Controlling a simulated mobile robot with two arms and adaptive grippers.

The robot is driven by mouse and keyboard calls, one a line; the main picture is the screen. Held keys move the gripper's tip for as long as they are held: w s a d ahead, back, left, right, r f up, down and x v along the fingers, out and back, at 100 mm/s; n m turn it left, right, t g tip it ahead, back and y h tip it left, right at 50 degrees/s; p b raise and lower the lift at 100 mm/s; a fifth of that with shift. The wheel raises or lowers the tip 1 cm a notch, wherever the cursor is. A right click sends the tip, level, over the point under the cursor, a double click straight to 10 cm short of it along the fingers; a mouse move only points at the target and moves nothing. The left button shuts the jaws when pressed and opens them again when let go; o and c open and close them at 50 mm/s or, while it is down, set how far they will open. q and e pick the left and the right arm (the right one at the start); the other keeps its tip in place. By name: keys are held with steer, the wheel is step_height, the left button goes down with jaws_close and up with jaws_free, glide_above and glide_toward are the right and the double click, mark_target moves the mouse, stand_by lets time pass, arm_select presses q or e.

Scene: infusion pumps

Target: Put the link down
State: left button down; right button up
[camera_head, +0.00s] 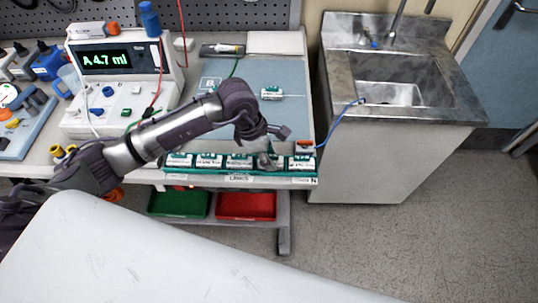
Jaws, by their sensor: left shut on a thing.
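My left gripper (274,146) is over the right part of the front rack, one finger reaching down to it. It is shut on a link, which the fingers mostly hide; I cannot tell whether this link touches the rack. The teal rack (238,178), labelled LINKS, runs along the table's front edge. Several white and green links, such as this one (208,160), stand in it. Another link (271,94) lies on the blue-grey mat (305,115) beyond the gripper. My right gripper is not in view.
An infusion pump (120,85) reading "A 4.7 ml" stands at left. A white and orange piece (305,147) with a blue cable sits at the rack's right end. A green bin (178,203) and red bin (245,206) are below. A sink (400,80) stands right.

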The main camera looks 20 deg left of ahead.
arm_select(q)
steer(key=shift+f, duration=0.2)
steer(key=c, duration=0.8)
jaws_free()
steer(key=shift+o, duration=0.2)
steer(key=shift+r, duration=0.1)
steer(key=shift+r+p, duration=0.3)
steer(key=shift+p, duration=0.05)
steer(key=shift+r+p, duration=0.5)
steer(key=shift+p, duration=0.05)
steer(key=b+v, duration=0.4)
steer(key=v, duration=0.7)
steer(key=shift+a+r, duration=0.25)
